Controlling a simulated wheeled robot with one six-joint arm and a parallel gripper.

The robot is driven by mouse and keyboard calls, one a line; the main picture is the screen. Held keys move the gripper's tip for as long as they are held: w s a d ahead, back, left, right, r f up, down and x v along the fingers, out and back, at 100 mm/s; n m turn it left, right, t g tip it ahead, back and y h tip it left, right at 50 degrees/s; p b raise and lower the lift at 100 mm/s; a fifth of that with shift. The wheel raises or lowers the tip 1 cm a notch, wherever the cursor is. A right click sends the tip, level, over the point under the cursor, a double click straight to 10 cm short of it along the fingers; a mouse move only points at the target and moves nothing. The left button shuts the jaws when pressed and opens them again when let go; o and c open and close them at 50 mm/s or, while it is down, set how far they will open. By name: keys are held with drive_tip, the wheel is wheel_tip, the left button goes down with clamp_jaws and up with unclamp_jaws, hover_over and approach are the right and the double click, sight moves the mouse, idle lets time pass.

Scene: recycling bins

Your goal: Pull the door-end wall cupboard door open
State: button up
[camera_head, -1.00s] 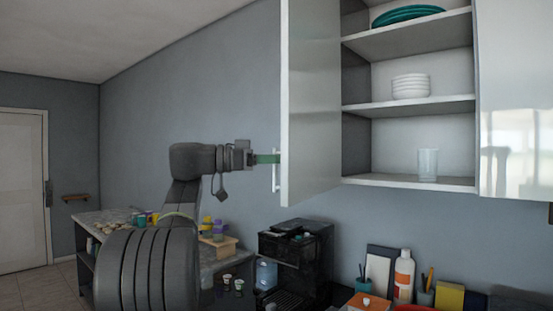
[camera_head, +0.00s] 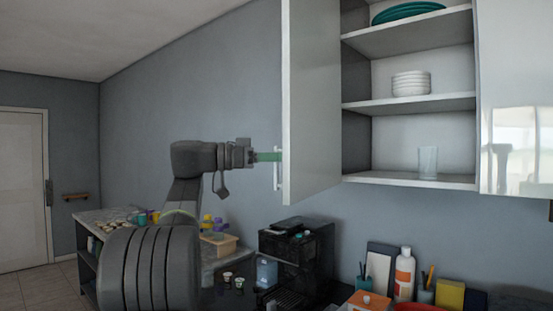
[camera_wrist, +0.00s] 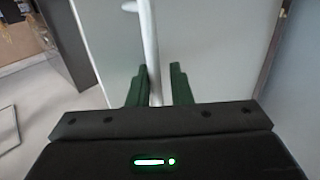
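The door-end wall cupboard door (camera_head: 312,100) is a pale panel swung far out from the cupboard, at the left of the open shelves. Its light bar handle (camera_head: 277,170) is on the outer face near the lower free edge. My gripper (camera_head: 270,157), with green fingers, is at this handle. In the wrist view the handle (camera_wrist: 151,40) runs between the two fingers (camera_wrist: 158,85), with a visible gap at the right finger. The fingers are apart around the bar, not visibly clamped on it. The fingertips' far side is partly hidden.
The open shelves hold teal plates (camera_head: 408,14), stacked white bowls (camera_head: 411,84) and a glass (camera_head: 428,162). A closed cupboard door (camera_head: 515,90) is at the right. A black coffee machine (camera_head: 297,255) and several counter items stand below. Open air lies left of the door.

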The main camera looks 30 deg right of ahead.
drive_tip(key=v, duration=1.3)
drive_tip(key=shift+a+b, duration=0.35)
drive_tip(key=shift+b, duration=0.1)
drive_tip(key=shift+w, duration=0.2)
drive_tip(key=x, duration=0.6)
drive_tip(key=shift+s+d, duration=0.2)
drive_tip(key=shift+d, duration=0.05)
drive_tip(key=shift+r, duration=0.15)
